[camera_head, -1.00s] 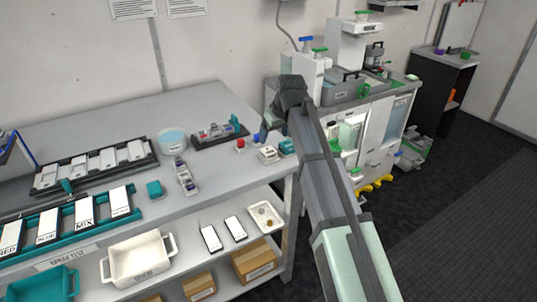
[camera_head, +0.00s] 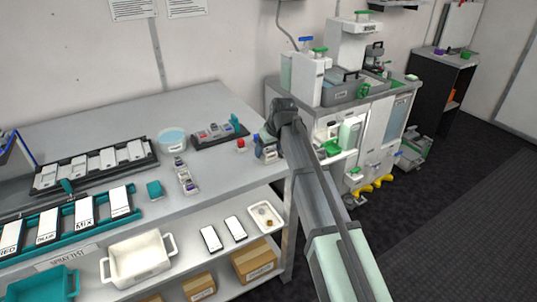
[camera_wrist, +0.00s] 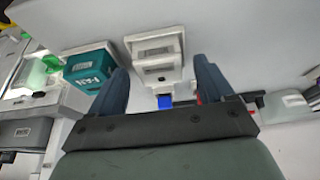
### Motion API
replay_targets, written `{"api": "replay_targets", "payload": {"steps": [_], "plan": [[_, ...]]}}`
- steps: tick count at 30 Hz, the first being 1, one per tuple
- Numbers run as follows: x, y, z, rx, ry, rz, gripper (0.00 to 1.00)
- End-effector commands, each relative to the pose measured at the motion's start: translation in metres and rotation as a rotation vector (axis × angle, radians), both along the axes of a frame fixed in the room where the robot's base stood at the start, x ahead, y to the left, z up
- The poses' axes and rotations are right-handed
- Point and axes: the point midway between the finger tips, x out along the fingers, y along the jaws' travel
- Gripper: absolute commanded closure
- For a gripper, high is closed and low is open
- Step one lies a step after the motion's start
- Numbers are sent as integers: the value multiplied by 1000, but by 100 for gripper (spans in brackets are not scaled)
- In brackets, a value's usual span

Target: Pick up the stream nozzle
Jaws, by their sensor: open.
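My gripper (camera_head: 266,142) is low over the right end of the table, with its blue fingers apart. In the wrist view the fingers (camera_wrist: 160,72) sit on either side of a small white block with grey label panels (camera_wrist: 156,50). Its far part extends beyond the fingertips, and I cannot see contact. A teal block with white lettering (camera_wrist: 90,68) stands just left of the fingers. A small blue piece (camera_wrist: 165,101) shows between the fingers, below the white block. I cannot tell for certain which piece is the stream nozzle. My arm hides part of this spot in the head view.
A red-topped piece (camera_head: 240,144) stands left of my gripper. A dark tray of small parts (camera_head: 215,135) and a round clear blue dish (camera_head: 172,140) lie farther left. The machine cabinet (camera_head: 380,130) stands to the right.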

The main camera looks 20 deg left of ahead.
Motion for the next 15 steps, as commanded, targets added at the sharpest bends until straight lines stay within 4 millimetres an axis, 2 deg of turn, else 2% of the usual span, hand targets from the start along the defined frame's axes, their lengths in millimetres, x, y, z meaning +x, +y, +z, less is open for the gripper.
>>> {"api": "replay_targets", "payload": {"steps": [6,15], "plan": [[0,0,-1,0,0,0,19],[0,0,-1,0,0,0,47]]}}
